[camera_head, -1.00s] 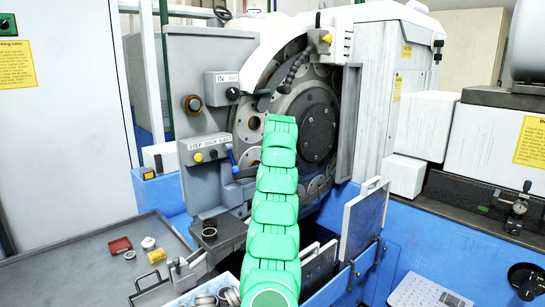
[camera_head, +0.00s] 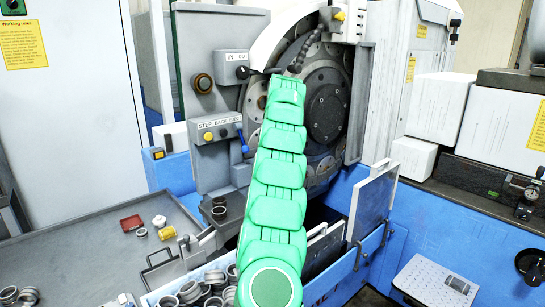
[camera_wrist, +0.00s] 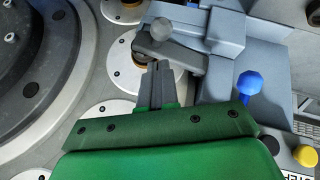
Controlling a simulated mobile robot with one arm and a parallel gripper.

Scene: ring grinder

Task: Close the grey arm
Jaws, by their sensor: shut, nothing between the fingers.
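The grey arm (camera_wrist: 176,57) is a short flat link with a rounded knob (camera_wrist: 160,29), at the top middle of the wrist view. It lies over a round disc hole with a brass-coloured rim, beside the grey housing. My gripper (camera_wrist: 158,66) is shut and empty, its dark fingertips at the lower edge of the grey arm. I cannot tell whether they touch it. In the head view my green arm hides the gripper. A dark lever near the IN/OUT box (camera_head: 235,67) shows there, but I cannot tell whether it is the grey arm.
A blue-knobbed lever (camera_wrist: 250,83) and a yellow button (camera_wrist: 305,156) lie right of my gripper in the wrist view. The large ring disc (camera_head: 326,113) stands behind my arm. A tray (camera_head: 85,258) with metal rings is at lower left.

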